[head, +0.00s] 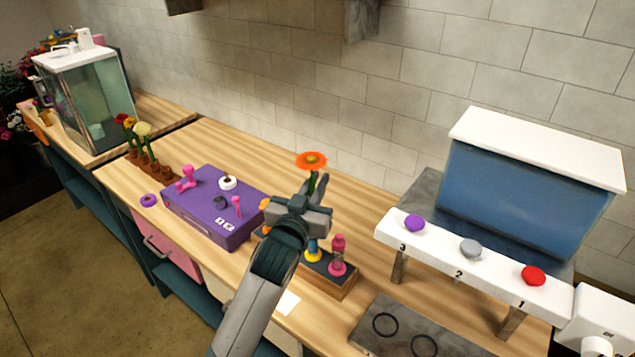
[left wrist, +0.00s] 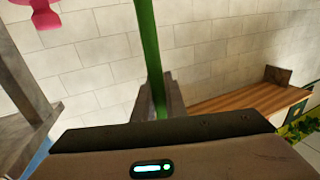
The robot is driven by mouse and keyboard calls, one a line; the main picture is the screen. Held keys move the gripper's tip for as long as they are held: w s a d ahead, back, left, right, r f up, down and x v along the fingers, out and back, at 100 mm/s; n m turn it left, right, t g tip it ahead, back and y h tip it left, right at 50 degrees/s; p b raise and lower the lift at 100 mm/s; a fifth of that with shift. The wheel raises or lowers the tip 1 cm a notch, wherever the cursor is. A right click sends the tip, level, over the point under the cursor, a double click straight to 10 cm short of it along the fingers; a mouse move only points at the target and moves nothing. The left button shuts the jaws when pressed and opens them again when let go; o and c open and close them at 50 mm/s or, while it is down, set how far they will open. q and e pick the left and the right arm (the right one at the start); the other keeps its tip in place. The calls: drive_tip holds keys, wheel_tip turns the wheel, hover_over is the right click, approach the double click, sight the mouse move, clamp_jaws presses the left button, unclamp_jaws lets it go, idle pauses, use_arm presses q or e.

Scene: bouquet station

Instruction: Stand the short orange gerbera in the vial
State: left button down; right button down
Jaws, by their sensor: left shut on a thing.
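The orange gerbera (head: 311,160) stands upright, flower up, above the worktop in the head view. My left gripper (head: 317,188) is shut on its green stem just below the flower. The stem also runs up from between the fingers in the left wrist view (left wrist: 148,50). Just below the gripper is a dark-topped wooden rack (head: 342,289) with small coloured pieces, among them a pink clear-waisted piece (head: 338,262) and a yellow and blue one (head: 312,252). My arm hides part of the rack. I cannot tell which piece is the vial. My right gripper is out of view.
A purple box (head: 215,232) with small pink, dark and white pieces stands left of the rack. Potted flowers (head: 145,150) are further left. A white numbered shelf (head: 440,243) with coloured knobs and a blue tank (head: 525,195) stand right. Bare worktop lies behind the rack.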

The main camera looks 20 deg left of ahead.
use_arm(q)
drive_tip(key=shift+f, duration=0.2)
drive_tip(key=shift+f, duration=0.15)
idle(0.8)
drive_tip(key=shift+p, duration=0.4)
drive_tip(key=shift+f, duration=0.1)
drive_tip(key=shift+f+b, duration=0.4)
drive_tip(key=shift+f, duration=0.25)
drive_tip(key=shift+f, duration=0.45)
drive_tip(key=shift+f+b, duration=0.3)
drive_tip(key=shift+b, duration=0.15)
drive_tip(key=shift+f, duration=0.15)
idle(0.7)
drive_tip(key=shift+f+b, duration=0.4)
drive_tip(key=shift+f, duration=0.3)
